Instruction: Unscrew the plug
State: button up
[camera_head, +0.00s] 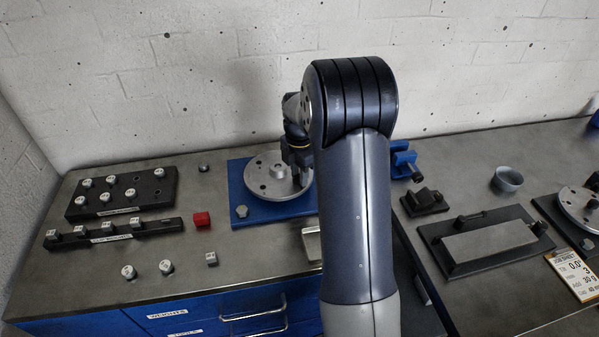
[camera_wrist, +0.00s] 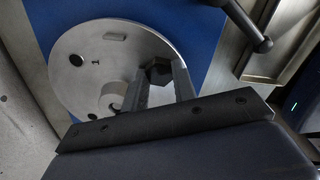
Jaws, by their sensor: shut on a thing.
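A round silver rotor disc (camera_head: 262,180) lies on a blue base plate (camera_head: 285,211) at the back of the left bench. In the wrist view the disc (camera_wrist: 85,55) shows small holes, a slot and a raised hub (camera_wrist: 112,101). My gripper (camera_head: 298,162) reaches down over the disc's right side. In the wrist view its two fingers (camera_wrist: 159,70) are closed around a dark hex-headed plug (camera_wrist: 157,74) near the disc's rim. Whether the plug is still seated in the disc cannot be told. My arm hides the right part of the base plate.
A black block of weights (camera_head: 122,193), a labelled weight rail (camera_head: 110,234) and a red cube (camera_head: 201,219) stand to the left. Loose weights lie in front. A dark ball-ended lever (camera_wrist: 250,30) is close to the gripper. The right bench holds a bowl (camera_head: 508,179) and a black-framed plate (camera_head: 488,241).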

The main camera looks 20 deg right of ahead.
jog(key=n, duration=0.5)
jog(key=shift+n, duration=0.3)
jog(key=n, duration=0.5)
jog(key=shift+p, duration=0.35)
jog(key=o, duration=1.1)
jog(key=shift+c, duration=0.4)
